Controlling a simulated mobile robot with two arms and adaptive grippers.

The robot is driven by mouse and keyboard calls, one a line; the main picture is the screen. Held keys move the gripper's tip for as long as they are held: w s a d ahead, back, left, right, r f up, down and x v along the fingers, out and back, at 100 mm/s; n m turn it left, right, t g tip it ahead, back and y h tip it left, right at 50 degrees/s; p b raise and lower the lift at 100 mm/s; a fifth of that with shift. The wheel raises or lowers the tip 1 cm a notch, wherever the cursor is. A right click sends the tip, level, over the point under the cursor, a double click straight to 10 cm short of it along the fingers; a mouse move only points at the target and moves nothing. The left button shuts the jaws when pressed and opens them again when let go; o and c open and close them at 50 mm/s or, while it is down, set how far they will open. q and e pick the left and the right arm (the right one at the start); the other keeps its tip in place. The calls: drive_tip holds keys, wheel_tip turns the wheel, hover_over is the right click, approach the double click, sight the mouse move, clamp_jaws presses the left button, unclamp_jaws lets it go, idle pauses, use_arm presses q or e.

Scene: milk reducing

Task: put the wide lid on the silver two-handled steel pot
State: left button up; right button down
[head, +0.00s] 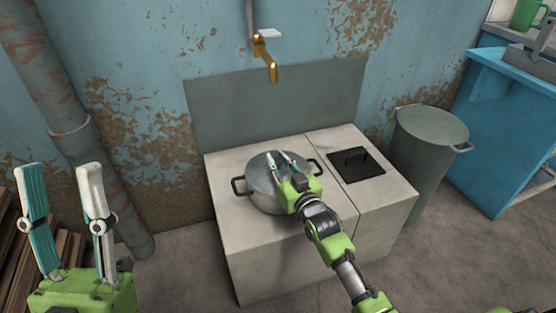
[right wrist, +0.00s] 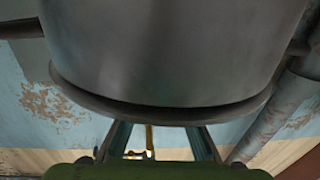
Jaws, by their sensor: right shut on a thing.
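The silver two-handled steel pot (head: 264,202) stands upright on the left part of the pale counter. The wide lid (head: 260,170) lies over the pot's mouth, looking roughly level and centred. In the right wrist view, the lid's rim (right wrist: 160,114) runs along the edge of the pot wall (right wrist: 175,50), with a dark line between them; I cannot tell whether it is fully seated. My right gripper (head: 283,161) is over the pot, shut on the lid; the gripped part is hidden. My left gripper (head: 61,168) is open and empty, far left of the counter.
A brass tap (head: 267,58) hangs behind the pot. A pipe (head: 85,150) runs down the left wall.

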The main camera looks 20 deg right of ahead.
drive_tip(key=c, duration=1.8)
unclamp_jaws()
drive_tip(key=shift+o, duration=0.2)
drive_tip(key=o, duration=0.6)
drive_tip(key=shift+o, duration=0.2)
